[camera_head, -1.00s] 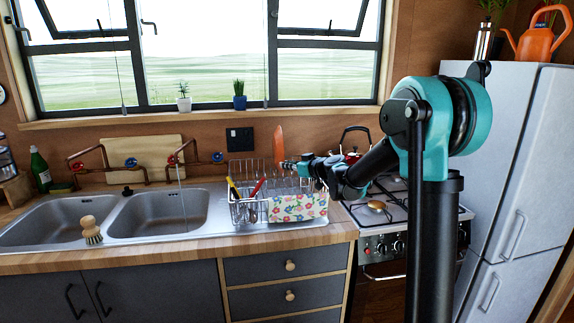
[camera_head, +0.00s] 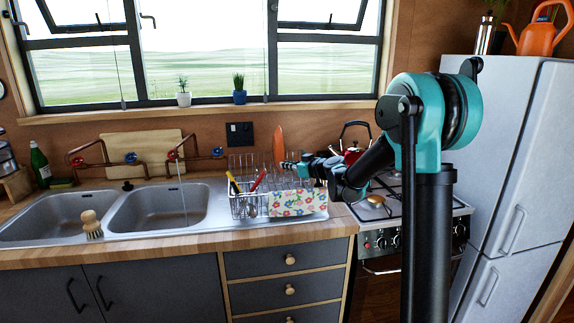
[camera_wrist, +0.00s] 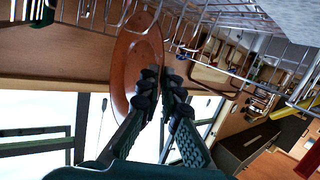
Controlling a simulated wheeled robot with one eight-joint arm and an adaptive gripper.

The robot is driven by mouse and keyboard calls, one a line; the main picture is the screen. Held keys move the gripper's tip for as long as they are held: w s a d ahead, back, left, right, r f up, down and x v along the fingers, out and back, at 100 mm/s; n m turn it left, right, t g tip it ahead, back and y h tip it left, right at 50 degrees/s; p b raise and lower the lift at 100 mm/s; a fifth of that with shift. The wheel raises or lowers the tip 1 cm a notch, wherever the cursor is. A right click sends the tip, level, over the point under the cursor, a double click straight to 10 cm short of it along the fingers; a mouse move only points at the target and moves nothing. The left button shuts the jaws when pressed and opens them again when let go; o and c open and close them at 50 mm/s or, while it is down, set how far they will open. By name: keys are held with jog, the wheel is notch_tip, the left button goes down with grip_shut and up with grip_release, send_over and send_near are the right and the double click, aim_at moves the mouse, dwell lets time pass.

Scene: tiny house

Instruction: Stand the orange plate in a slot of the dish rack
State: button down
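The orange plate (camera_head: 278,145) stands nearly upright, edge-on to the head camera, at the back right of the dish rack (camera_head: 240,205). My gripper (camera_head: 284,167) is beside its lower part. In the wrist view the plate (camera_wrist: 128,60) shows its broad face, and the fingertips (camera_wrist: 161,82) are close together, one on each side of its rim. The rack's wires (camera_wrist: 215,18) pass close to the plate there. Whether the plate's lower edge rests in a slot is hidden.
A floral cloth (camera_head: 292,203) hangs on the rack's front. Utensils with a yellow handle (camera_head: 234,183) and a red handle (camera_head: 258,181) stand at its left. The double sink (camera_head: 155,212) lies left.

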jog(key=shift+f, duration=1.15)
jog(key=c, duration=1.6)
grip_release()
jog(key=shift+c, duration=0.2)
notch_tip(320, 180, up, 10)
